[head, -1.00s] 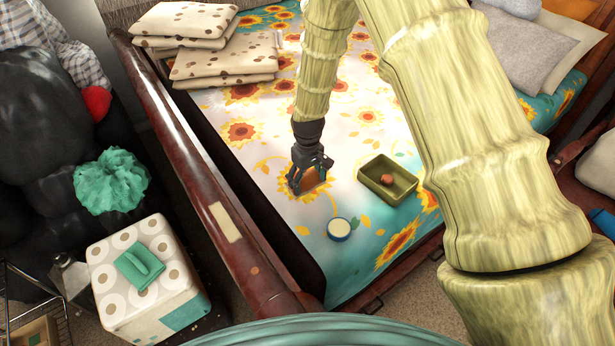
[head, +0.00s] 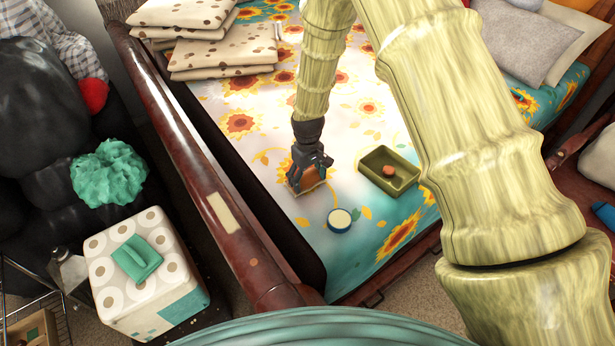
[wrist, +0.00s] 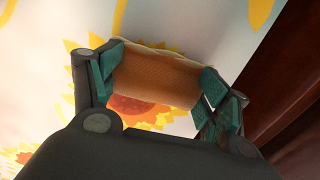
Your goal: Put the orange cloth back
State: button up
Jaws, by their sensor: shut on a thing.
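My gripper (head: 309,172) is over the bed's sunflower bedspread, left of the green tray. It is shut on the orange cloth (head: 306,184), which looks like a folded brownish-orange piece with a pale edge. In the wrist view the orange cloth (wrist: 158,78) spans the space between the two teal-padded fingers (wrist: 160,88). Whether its underside touches the bedspread is hard to tell.
A green tray (head: 372,159) with a small orange-brown object (head: 389,171) in it and a round blue-rimmed tin (head: 339,220) lie close by. Folded spotted cloths (head: 225,50) are stacked behind. The dark wooden bed rail (head: 190,150) runs along the left. Open bedspread lies between.

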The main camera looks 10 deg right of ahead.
jog(key=shift+f+b, duration=0.3)
jog(key=shift+f, duration=0.3)
jog(key=o, duration=1.1)
notch_tip(320, 180, up, 12)
